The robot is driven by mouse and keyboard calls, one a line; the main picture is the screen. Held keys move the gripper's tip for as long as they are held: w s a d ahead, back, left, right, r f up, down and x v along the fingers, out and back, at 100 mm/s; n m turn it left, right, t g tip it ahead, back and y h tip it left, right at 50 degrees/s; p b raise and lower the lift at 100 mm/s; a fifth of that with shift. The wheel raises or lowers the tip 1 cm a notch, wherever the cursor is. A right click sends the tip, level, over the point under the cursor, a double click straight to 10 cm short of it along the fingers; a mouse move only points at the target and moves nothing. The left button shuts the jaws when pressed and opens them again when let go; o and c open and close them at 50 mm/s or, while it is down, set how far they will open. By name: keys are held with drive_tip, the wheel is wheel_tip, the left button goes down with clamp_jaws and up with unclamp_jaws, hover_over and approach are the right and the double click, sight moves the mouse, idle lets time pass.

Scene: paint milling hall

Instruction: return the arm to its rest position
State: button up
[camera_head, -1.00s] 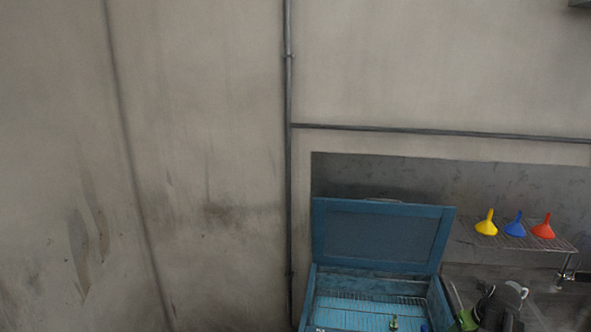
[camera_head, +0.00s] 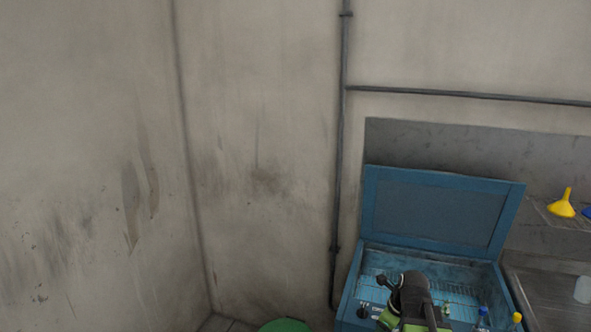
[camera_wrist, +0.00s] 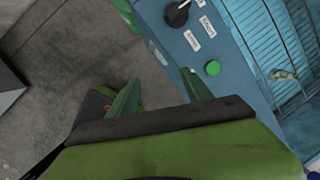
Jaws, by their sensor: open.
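My gripper is open and empty in the wrist view (camera_wrist: 158,92), its two green fingers apart with only grey floor and a blue panel edge behind them. In the head view my dark and green arm shows at the bottom, in front of the open blue box (camera_head: 372,225); the fingertips cannot be made out there. The wrist view shows the box's front panel close by (camera_wrist: 228,62), with a black knob (camera_wrist: 178,13), a green button (camera_wrist: 212,68) and white labels.
The box holds a wire rack (camera_wrist: 262,38) with a small greenish item (camera_wrist: 284,75) on it. Bottles with blue (camera_head: 483,311) and yellow (camera_head: 517,317) caps stand at right. A yellow funnel (camera_head: 562,204) sits on a shelf. A green round object (camera_head: 285,325) is at the bottom. Bare wall fills the left.

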drive_tip(key=s+a+f+n+g+b, duration=0.1)
drive_tip(key=a+n, duration=0.3)
drive_tip(key=n, duration=0.5)
drive_tip(key=s+a+f+n+g+b, duration=0.1)
drive_tip(key=s+a+f+n, duration=0.3)
drive_tip(key=n, duration=0.5)
drive_tip(key=s+a+f+n+g+h+b, duration=0.1)
drive_tip(key=a+n, duration=0.3)
drive_tip(key=n, duration=0.5)
drive_tip(key=shift+s+f+b, duration=0.45)
drive_tip(key=shift+s+f, duration=0.2)
drive_tip(key=shift+f, duration=0.2)
